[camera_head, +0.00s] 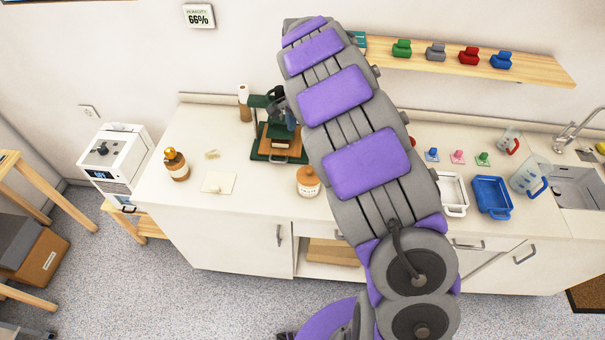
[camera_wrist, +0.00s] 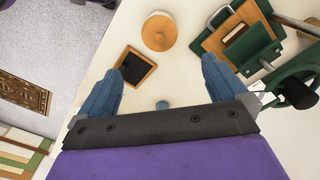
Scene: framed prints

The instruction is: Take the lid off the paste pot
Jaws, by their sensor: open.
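A green press (camera_head: 284,144) stands behind the pot, close to the right finger in the wrist view. A small wood-framed dark tray (camera_wrist: 135,66) lies near the left finger. A brown bottle (camera_head: 177,168) stands at left.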

